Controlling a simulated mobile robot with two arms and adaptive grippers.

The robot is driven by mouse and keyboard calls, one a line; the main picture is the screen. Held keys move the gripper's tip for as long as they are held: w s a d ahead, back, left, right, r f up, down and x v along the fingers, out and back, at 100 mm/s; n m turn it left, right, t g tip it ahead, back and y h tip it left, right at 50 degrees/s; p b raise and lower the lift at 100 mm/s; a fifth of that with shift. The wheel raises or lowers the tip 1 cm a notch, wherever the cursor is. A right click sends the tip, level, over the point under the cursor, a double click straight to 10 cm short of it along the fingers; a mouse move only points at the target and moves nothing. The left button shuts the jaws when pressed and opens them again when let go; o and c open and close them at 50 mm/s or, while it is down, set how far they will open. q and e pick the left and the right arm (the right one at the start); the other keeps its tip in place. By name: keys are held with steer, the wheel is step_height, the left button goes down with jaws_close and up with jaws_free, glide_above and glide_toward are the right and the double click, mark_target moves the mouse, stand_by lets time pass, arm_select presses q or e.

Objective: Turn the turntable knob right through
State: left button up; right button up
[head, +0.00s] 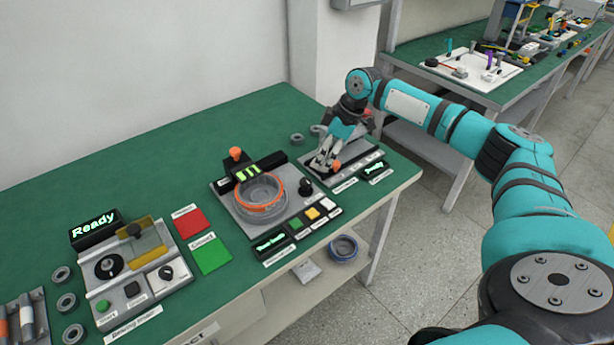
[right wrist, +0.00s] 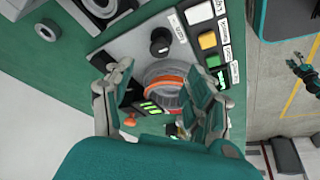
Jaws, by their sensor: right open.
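The turntable unit (head: 262,196) is a grey panel in the middle of the green table, with an orange-rimmed round part on it. Its black knob (head: 305,186) stands at the panel's right side. In the right wrist view the knob (right wrist: 160,42) shows above the round part (right wrist: 168,82), beyond my fingertips. My right gripper (head: 322,165) is open and empty, to the right of the knob in the head view, over the neighbouring station. In the right wrist view my right gripper (right wrist: 162,72) has its fingers spread, with nothing held. My left gripper is not in view.
A green-lit display (head: 247,174) and an orange-topped post (head: 236,154) stand behind the round part. Coloured buttons (head: 312,213) line the panel's front right.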

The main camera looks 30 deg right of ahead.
mark_target(306, 180)
steer(key=x, duration=0.7)
steer(key=shift+a+f+p, duration=0.1)
steer(key=shift+p, duration=0.3)
steer(key=shift+x, duration=1.15)
steer(key=shift+w+f, duration=0.2)
steer(key=shift+f, duration=0.2)
steer(key=c, duration=1.1)
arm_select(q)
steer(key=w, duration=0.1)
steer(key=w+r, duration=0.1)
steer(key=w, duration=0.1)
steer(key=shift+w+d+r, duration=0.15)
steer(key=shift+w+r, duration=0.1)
